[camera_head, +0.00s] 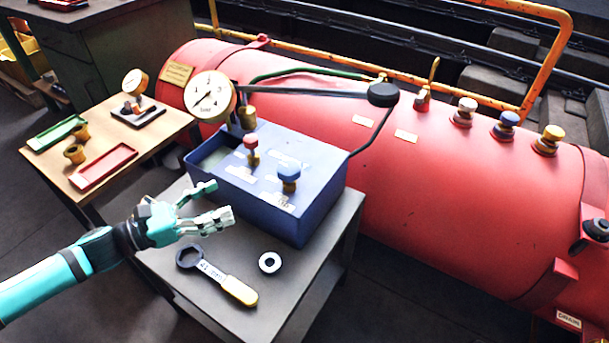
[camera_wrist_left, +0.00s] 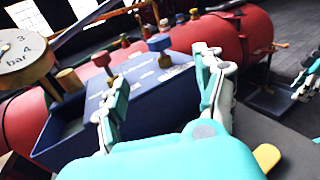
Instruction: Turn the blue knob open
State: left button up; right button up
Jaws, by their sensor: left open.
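The blue knob (camera_head: 289,178) stands on top of the blue box (camera_head: 325,205), near its front right corner. It also shows in the left wrist view (camera_wrist_left: 160,44), between and beyond the fingertips. A second blue knob (camera_head: 507,121) sits on the red tank. My left gripper (camera_head: 220,202) is open and empty, left of the box's front face and apart from the knob. Its two fingers spread in the left wrist view (camera_wrist_left: 163,75). Teal and white parts, apparently my right gripper (camera_wrist_left: 306,82), show at the right edge of that view; their opening is unclear.
A red knob (camera_head: 251,143) and a pressure gauge (camera_head: 210,97) are at the box's left. A yellow-handled wrench (camera_head: 220,274) and a ring (camera_head: 270,262) lie on the grey table (camera_head: 290,295). The red tank (camera_head: 430,200) lies behind.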

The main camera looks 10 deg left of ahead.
pick_arm(q)
send_near(279, 175)
jog(key=x, duration=1.1)
jog(key=shift+w+a, duration=0.1)
jog(key=shift+w, duration=0.05)
jog(key=shift+w+d, duration=0.4)
jog(key=shift+d, duration=0.1)
pick_arm(e)
jog(key=shift+s+a, duration=0.1)
jog(key=shift+a, duration=0.15)
pick_arm(q)
jog(key=shift+c, duration=0.4)
jog(key=c, duration=1.1)
pick_arm(e)
jog(key=shift+r, duration=0.15)
